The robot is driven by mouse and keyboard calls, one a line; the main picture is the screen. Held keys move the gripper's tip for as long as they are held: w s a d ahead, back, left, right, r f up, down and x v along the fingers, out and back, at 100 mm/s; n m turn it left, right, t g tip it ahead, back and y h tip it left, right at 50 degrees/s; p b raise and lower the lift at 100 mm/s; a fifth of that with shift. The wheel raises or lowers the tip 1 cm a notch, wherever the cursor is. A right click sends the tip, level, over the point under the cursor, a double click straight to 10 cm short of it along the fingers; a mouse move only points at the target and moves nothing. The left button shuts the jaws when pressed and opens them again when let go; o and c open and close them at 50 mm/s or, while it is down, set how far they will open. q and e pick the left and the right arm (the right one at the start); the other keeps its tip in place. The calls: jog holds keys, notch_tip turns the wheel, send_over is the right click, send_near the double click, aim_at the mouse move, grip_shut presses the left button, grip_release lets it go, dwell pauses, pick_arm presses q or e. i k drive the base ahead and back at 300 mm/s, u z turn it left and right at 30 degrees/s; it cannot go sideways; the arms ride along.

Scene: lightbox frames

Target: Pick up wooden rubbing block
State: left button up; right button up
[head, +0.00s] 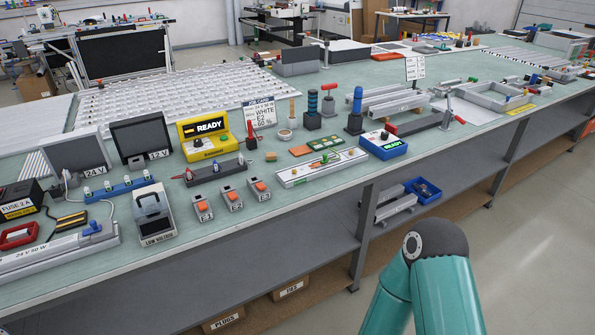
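A small tan block (271,156) lies on the green bench top near the middle of the head view, and it looks like the wooden rubbing block, though it is too small to be certain. It sits just right of a dark bar with red ends (215,171) and left of an orange-brown flat piece (301,150). Nothing covers it. A teal link of one of my arms shows at the lower right, in front of the bench. Neither of my grippers is in view.
A yellow READY box (204,137) stands behind left of the block. A long white fixture with a green board (322,168) lies to its right, and orange-topped switches (231,199) in front. The bench's front edge has some bare surface.

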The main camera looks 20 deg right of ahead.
aim_at(270, 156)
jog(key=z, duration=0.35)
jog(key=k, duration=0.35)
jog(key=z, duration=0.45)
jog(key=i, duration=0.85)
